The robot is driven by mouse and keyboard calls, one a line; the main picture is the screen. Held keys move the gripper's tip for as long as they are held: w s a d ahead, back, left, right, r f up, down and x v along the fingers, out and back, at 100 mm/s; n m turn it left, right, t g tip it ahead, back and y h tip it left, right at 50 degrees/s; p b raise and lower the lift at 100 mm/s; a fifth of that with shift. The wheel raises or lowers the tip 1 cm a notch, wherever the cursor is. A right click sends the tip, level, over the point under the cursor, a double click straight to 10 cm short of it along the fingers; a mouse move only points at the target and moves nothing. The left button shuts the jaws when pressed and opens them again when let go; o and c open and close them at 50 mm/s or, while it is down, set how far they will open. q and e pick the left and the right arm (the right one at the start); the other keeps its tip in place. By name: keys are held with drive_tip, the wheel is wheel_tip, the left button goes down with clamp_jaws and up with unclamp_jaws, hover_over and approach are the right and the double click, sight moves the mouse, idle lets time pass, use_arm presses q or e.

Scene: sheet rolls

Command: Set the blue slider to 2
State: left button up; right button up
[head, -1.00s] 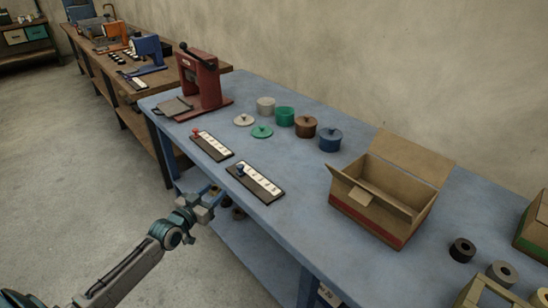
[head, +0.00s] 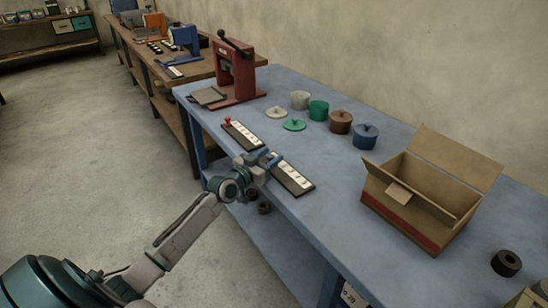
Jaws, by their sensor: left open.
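The blue slider's board (head: 297,181) is a dark strip with a white numbered scale, lying near the front edge of the blue table. My left gripper (head: 270,160) is open and hovers over or beside the board's left end. The digits are too small to read. A second board (head: 243,135) with a red knob (head: 227,121) lies farther left. My right gripper is out of view.
A red press (head: 234,72) stands at the table's far left. An open cardboard box (head: 405,218) is to the right. The table (head: 325,165) between boards and box is clear.

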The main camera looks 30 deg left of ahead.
sight(279, 168)
use_arm(q)
drive_tip(key=shift+w+d, duration=0.15)
drive_tip(key=shift+w, duration=1.1)
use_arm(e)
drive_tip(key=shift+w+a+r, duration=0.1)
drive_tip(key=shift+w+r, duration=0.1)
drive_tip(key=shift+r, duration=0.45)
use_arm(q)
drive_tip(key=shift+c, duration=0.3)
clamp_jaws()
drive_tip(key=shift+s+d+p, duration=0.25)
drive_tip(key=shift+d+p, duration=0.15)
drive_tip(key=shift+d, duration=0.25)
drive_tip(key=shift+s+d+p, duration=0.25)
drive_tip(key=shift+d+p, duration=0.1)
drive_tip(key=shift+d, duration=0.25)
drive_tip(key=shift+s+d, duration=0.1)
drive_tip(key=shift+d, duration=0.1)
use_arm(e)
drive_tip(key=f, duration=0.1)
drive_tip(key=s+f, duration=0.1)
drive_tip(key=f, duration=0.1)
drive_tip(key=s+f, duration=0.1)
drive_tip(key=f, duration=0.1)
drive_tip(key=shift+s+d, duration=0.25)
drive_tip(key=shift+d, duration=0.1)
use_arm(q)
drive_tip(key=shift+o, duration=0.3)
unclamp_jaws()
